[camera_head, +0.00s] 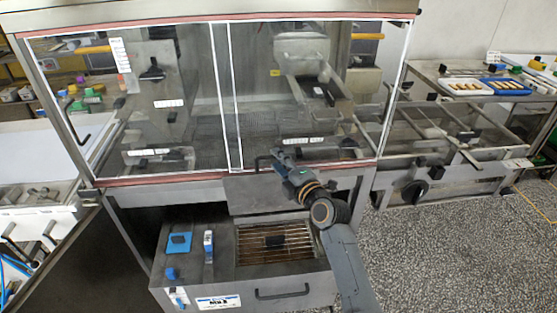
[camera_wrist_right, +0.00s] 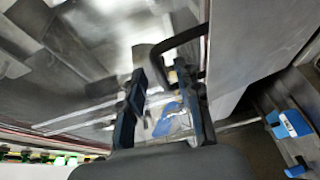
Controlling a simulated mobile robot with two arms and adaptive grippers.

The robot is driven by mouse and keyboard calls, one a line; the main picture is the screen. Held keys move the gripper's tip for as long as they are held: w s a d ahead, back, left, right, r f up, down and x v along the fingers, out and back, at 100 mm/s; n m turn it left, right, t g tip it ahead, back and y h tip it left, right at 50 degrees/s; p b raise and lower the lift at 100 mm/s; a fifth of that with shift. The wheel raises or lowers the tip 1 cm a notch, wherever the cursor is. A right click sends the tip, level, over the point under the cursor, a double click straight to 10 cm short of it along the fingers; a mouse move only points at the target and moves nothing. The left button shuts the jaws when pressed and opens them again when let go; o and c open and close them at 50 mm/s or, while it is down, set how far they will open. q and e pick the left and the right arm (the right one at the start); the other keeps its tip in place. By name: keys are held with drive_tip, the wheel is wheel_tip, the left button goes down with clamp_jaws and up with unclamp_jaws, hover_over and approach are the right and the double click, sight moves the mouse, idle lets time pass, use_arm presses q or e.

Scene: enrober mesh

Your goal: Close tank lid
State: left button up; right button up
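The tank lid (camera_head: 245,195) is a grey metal panel standing raised behind the tank's opening, so the tank is open. A grille with orange-brown bars (camera_head: 270,246) shows inside. A black bar handle (camera_head: 261,161) is at the lid's top edge; it also shows in the right wrist view (camera_wrist_right: 180,40). My right gripper (camera_head: 279,161) is at this handle, in front of the glass. In the wrist view its fingers (camera_wrist_right: 160,78) are apart, with part of the handle showing between or just beyond their tips; contact cannot be told. My left gripper is not in view.
The tank housing (camera_head: 215,282) has a black front handle (camera_head: 282,293) and blue control parts (camera_head: 179,242) on top. The glass enclosure (camera_head: 180,120) stands right behind the lid. A conveyor frame (camera_head: 440,185) is at the right. Speckled floor (camera_head: 455,260) lies clear at the front right.

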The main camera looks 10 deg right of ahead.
drive_tip(key=shift+w+a, duration=0.1)
drive_tip(key=shift+w, duration=0.1)
clamp_jaws()
drive_tip(key=shift+f, duration=0.1)
